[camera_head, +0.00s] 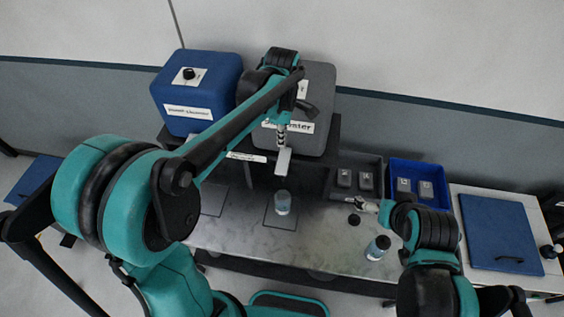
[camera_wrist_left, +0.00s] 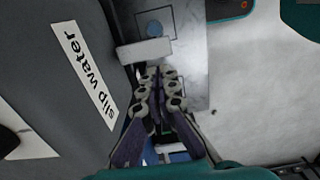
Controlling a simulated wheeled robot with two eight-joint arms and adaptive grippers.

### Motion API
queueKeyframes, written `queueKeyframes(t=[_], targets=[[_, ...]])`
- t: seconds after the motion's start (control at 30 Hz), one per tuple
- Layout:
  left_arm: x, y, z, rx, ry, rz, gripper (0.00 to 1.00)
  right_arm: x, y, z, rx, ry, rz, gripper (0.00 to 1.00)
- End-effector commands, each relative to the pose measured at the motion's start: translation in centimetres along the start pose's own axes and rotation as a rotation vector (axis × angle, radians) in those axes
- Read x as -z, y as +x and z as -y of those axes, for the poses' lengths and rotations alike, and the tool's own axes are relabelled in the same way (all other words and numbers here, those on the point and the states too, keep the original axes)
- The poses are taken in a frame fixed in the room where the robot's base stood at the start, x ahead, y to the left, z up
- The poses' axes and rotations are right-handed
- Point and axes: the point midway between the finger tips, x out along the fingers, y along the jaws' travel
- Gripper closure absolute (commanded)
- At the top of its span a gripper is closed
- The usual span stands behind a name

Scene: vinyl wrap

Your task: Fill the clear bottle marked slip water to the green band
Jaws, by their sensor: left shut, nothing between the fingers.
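The clear bottle (camera_head: 282,202) stands upright inside a marked square on the counter, below the pale dispenser lever (camera_head: 283,162). It looks bluish; its level and green band are too small to tell. In the left wrist view the bottle (camera_wrist_left: 154,28) shows from above, beyond the lever (camera_wrist_left: 145,51). The grey tank (camera_head: 310,85) carries the label "slip water" (camera_wrist_left: 85,75). My left gripper (camera_head: 282,137) is shut and empty, its tips at or just above the lever; contact is unclear. My right gripper (camera_head: 366,206) is low over the counter at right; its jaw opening is unclear.
A blue tank (camera_head: 196,95) stands left of the grey one. A second bottle (camera_head: 377,248) stands near the front edge, with a small black cap (camera_head: 354,219) behind it. A dark tray (camera_head: 335,196), a blue bin (camera_head: 446,191) and a blue board (camera_head: 500,235) lie right.

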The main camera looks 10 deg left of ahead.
Motion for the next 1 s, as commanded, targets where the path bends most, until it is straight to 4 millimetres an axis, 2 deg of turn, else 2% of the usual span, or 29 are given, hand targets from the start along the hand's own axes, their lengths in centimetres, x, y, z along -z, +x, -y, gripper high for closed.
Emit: queueKeyframes(t=[0.3,0.5,0.7,1.0], targets=[[0.0,6.8,0.0,0.0,0.0,0.0,1.0,0.3,-0.4,0.0,0.0,0.0,0.0,0.0],[0.0,10.1,0.0,0.0,0.0,0.0,1.0,0.5,-0.7,0.0,0.0,0.0,0.0,0.0],[0.0,11.8,0.0,0.0,0.0,0.0,1.0,0.6,-0.8,0.0,0.0,0.0,0.0,0.0],[0.0,12.0,0.0,0.0,0.001,0.0,1.0,0.6,-0.8,0.0,0.0,0.0,0.0,0.0]])
